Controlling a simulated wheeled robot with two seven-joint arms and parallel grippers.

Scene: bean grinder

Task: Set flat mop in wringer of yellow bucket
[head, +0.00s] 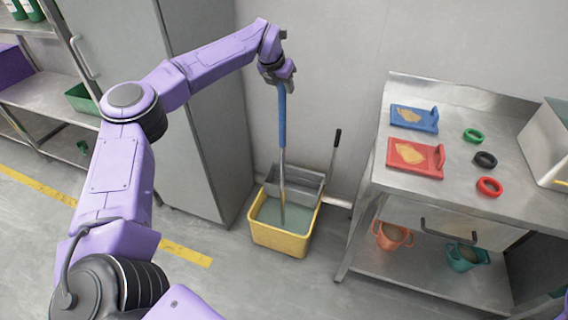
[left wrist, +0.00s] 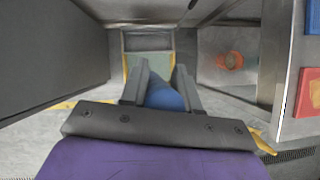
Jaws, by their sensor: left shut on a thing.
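My left gripper (head: 279,80) is shut on the blue handle of the flat mop (head: 282,118), high above the yellow bucket (head: 277,241). In the left wrist view the blue grip of the mop (left wrist: 165,97) lies between the two fingers (left wrist: 160,84). The mop hangs nearly upright, and its grey shaft runs down into the grey-green water in the bucket. The mop head cannot be made out. The grey wringer (head: 306,181) sits at the back of the bucket, with a black-tipped lever rising at its right. The shaft passes in front of the wringer. My right gripper is not in view.
A steel table (head: 455,150) stands right of the bucket, holding a blue and a red board (head: 416,158) and several rings. Orange (head: 392,236) and teal pots stand on its lower shelf. A tall grey cabinet (head: 205,120) stands at left. Floor in front of the bucket is clear.

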